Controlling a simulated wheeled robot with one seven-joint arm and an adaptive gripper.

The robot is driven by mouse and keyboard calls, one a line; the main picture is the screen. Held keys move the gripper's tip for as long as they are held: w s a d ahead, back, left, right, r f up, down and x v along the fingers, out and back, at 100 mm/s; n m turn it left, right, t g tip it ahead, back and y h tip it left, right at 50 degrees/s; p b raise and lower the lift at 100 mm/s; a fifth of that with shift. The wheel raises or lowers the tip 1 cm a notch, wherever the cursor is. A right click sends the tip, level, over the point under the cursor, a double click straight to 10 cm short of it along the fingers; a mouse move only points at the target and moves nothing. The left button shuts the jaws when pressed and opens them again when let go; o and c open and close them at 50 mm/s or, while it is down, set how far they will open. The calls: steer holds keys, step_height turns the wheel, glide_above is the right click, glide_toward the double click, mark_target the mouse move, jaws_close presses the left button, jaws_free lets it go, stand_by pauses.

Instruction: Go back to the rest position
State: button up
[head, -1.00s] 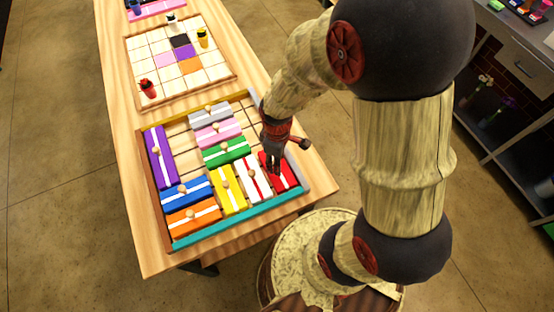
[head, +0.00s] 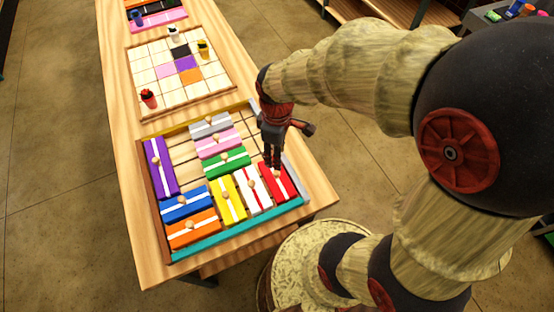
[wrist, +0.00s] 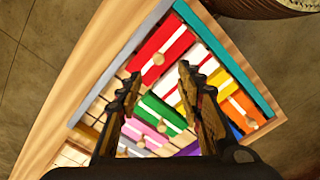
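My gripper (head: 272,165) hangs above the right side of the tray of sliding blocks (head: 240,233). In the wrist view its two fingers (wrist: 158,82) are apart with nothing between them. The red block (head: 280,184), with a white stripe and a round knob, lies below and just beyond the fingertips in that view (wrist: 165,43). It sits in the tray's front right corner, beside the red-and-white block (head: 253,192). The gripper looks clear of the red block.
Yellow (head: 227,200), orange (head: 193,229), blue (head: 185,205), purple (head: 160,168), green (head: 226,163), pink (head: 217,143) and grey blocks (head: 209,126) fill much of the tray. Behind it lies a grid board (head: 150,55) with small figures. Open floor lies left of the table.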

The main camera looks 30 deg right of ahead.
steer(key=shift+r, duration=0.4)
stand_by(0.3)
steer(key=s+r+m+t+b, duration=0.2)
steer(key=s+r+m, duration=0.1)
steer(key=r, duration=0.3)
steer(key=s+r+m+t+b, duration=0.2)
steer(key=s+r+m+t, duration=0.1)
steer(key=r+m, duration=0.3)
steer(key=shift+s+a+r+t, duration=0.15)
steer(key=shift+s+r+t, duration=0.2)
steer(key=shift+s, duration=0.45)
